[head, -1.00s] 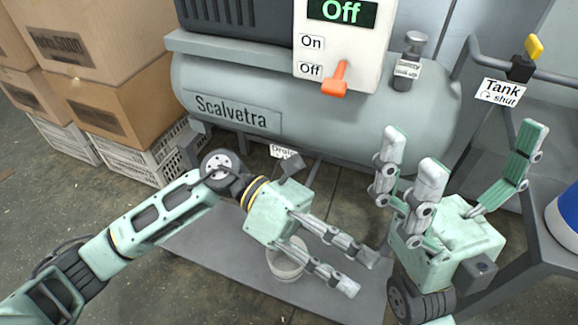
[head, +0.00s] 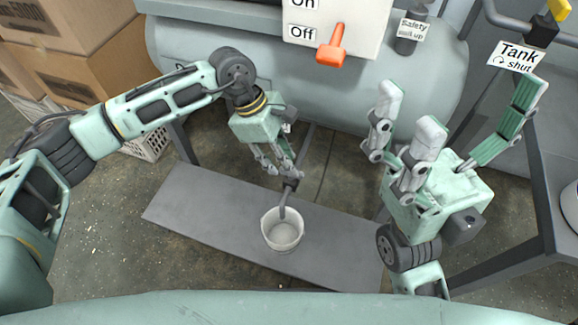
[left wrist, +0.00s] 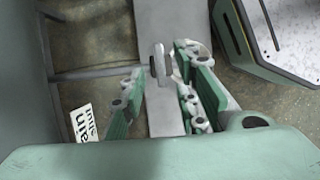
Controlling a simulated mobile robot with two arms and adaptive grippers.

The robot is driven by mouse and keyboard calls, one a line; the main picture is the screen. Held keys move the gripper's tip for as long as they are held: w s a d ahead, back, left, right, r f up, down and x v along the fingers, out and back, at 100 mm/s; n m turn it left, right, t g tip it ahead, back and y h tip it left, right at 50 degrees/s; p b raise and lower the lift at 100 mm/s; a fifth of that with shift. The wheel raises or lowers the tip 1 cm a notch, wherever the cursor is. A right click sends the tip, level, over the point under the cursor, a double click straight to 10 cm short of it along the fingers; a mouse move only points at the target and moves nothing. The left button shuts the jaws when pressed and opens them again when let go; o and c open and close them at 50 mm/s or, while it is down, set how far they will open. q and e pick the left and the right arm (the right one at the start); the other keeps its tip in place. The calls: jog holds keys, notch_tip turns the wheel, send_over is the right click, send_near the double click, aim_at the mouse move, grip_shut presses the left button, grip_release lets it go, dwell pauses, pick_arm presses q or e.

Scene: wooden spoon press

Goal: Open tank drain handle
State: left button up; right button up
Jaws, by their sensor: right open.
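My left gripper (head: 285,172) is low in front of the tank (head: 240,60), at the upper end of a dark drain pipe (head: 284,205). In the left wrist view its fingers (left wrist: 160,62) are apart, with a small grey drain part (left wrist: 157,60) between their tips. I cannot tell whether they touch it, and the handle's exact shape is hidden. A white drain label (left wrist: 83,124) shows beside the fingers, its text upside down. My right gripper (head: 455,125) is open and empty, fingers up, at the right.
A white bucket (head: 282,232) stands on the grey base plate (head: 210,215) under the pipe. The control box (head: 330,25) has an orange lever (head: 331,45) down at Off. Cardboard boxes (head: 100,75) stand left.

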pick_arm(q)
jog(key=x, duration=0.3)
jog(key=shift+d+f+b, duration=0.15)
jog(key=shift+f+b, duration=0.1)
jog(key=shift+b, duration=0.1)
grip_shut()
